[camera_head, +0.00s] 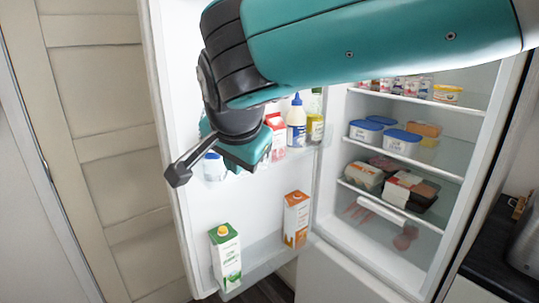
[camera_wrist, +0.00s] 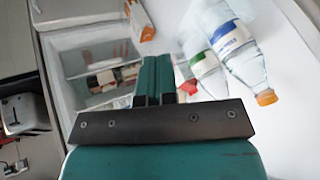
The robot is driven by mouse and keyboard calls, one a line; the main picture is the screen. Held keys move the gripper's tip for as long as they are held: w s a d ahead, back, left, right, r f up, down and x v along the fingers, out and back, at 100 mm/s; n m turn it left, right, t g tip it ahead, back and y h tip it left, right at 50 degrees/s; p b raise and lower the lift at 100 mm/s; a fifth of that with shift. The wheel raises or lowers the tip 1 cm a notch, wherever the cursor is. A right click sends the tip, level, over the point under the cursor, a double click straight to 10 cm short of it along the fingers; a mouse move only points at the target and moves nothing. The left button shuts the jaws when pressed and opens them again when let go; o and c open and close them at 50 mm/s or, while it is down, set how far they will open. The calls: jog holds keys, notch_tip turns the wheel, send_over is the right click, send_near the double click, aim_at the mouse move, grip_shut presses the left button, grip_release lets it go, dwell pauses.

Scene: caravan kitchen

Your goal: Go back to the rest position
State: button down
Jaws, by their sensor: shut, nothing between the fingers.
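My gripper (camera_head: 246,155) hangs below my bent teal arm, in front of the open fridge door (camera_head: 177,75) in the head view. In the wrist view its fingers (camera_wrist: 153,64) are together with nothing between them. The fridge (camera_head: 338,225) stands open on the right, its shelves stocked. My arm crosses the top of the head view and hides part of the door and the upper shelves.
A green-white carton (camera_head: 226,258) and an orange carton (camera_head: 296,219) stand in the low door rack. A blue-capped bottle (camera_head: 296,124) stands higher. The wrist view shows a clear orange-capped bottle (camera_wrist: 234,48) close by. A dark counter (camera_head: 492,258) is at right.

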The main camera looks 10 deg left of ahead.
jog(key=s+d+f+n+g, duration=0.15)
jog(key=d+n, duration=0.25)
jog(key=d, duration=0.8)
jog(key=s+d+f+n+g+y, duration=0.1)
jog(key=s+d+n, duration=0.3)
jog(key=s, duration=0.6)
jog(key=s+d+f+n+g+y, duration=0.1)
jog(key=s+d+f+n+g, duration=0.2)
jog(key=s+d, duration=0.6)
jog(key=shift+s+f+n+g, duration=0.35)
jog(key=shift+n+g, duration=0.15)
jog(key=shift+g, duration=0.05)
